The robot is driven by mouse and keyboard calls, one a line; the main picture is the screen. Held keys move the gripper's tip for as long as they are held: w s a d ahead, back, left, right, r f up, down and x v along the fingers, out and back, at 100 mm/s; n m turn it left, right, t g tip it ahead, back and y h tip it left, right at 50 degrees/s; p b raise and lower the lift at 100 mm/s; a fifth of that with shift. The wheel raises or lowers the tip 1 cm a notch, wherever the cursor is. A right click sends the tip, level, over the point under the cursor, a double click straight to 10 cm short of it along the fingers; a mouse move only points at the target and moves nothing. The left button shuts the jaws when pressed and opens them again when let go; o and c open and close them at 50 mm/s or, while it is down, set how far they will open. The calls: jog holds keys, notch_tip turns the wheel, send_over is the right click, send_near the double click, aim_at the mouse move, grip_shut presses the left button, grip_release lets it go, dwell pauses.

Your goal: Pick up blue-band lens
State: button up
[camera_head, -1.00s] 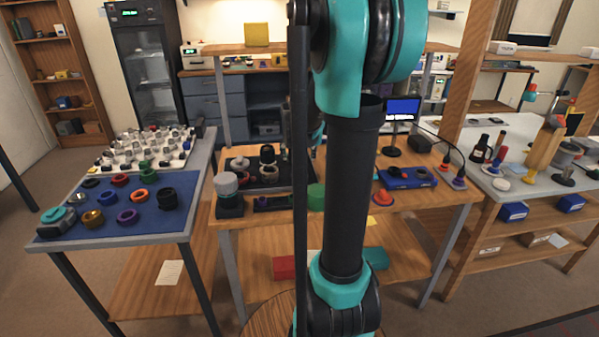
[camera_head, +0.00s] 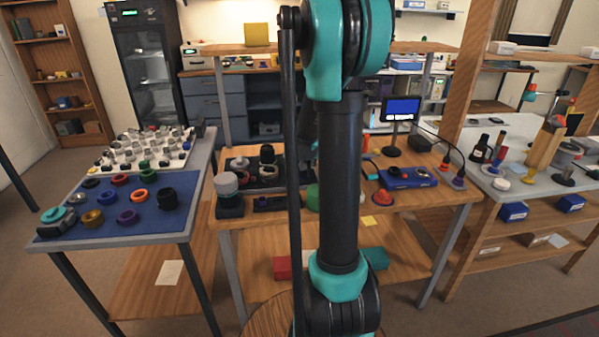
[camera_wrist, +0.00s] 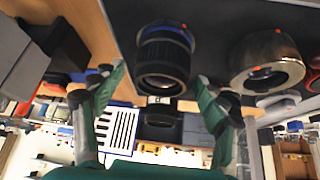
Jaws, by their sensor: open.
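The blue-band lens (camera_wrist: 165,55) is a black, ribbed cylinder with a thin blue ring near its top end in the wrist view. It stands on a dark surface (camera_wrist: 215,22). My gripper (camera_wrist: 160,80) is open, with one green finger on each side of the lens's near end. I cannot tell how far the lens lies beyond the fingertips, and no grip on it shows. In the head view my arm hides the gripper. A dark lens (camera_head: 267,154) stands on a black tray (camera_head: 285,183) there, but its band is too small to make out.
A metal-and-black lens ring (camera_wrist: 267,62) stands right of the lens in the wrist view. A grey-topped black block (camera_head: 228,190) stands left of the tray. A blue mat (camera_head: 115,222) with several coloured rings lies on the left table. A blue device (camera_head: 405,178) sits right of my arm.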

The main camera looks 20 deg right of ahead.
jog(key=c, duration=1.4)
jog(key=shift+c, duration=0.2)
jog(key=shift+r, duration=0.1)
